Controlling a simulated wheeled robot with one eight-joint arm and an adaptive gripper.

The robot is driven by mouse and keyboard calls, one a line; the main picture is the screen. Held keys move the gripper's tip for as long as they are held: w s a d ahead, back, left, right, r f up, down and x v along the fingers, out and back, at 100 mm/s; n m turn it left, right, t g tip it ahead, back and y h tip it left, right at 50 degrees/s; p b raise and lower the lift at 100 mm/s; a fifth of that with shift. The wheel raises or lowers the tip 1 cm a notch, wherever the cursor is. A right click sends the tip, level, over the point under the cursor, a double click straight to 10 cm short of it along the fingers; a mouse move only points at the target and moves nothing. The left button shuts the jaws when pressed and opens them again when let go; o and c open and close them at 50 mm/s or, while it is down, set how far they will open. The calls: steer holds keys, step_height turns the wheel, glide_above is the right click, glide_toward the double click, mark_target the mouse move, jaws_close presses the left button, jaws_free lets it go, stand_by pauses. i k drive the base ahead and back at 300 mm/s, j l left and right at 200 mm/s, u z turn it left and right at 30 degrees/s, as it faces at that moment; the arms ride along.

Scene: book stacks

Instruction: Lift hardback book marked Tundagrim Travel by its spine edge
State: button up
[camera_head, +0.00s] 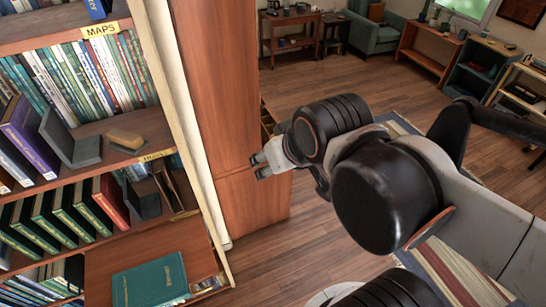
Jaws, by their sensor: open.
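A teal-green hardback book (150,284) lies flat on a pulled-out wooden board low in the bookcase. Its cover has pale lettering that is too small to read, so I cannot tell whether it is the one marked Tundagrim Travel. My gripper (260,167) is open and empty, pointing left in front of the reddish wooden panel. It is well above and to the right of the teal book and touches no book.
The bookcase has a yellow MAPS label (101,29) and several rows of books. Wooden floor (262,254) lies open at the bottom centre.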

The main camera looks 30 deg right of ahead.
mark_target(162, 282)
steer(key=k+l+u, duration=0.1)
steer(key=u, duration=1.3)
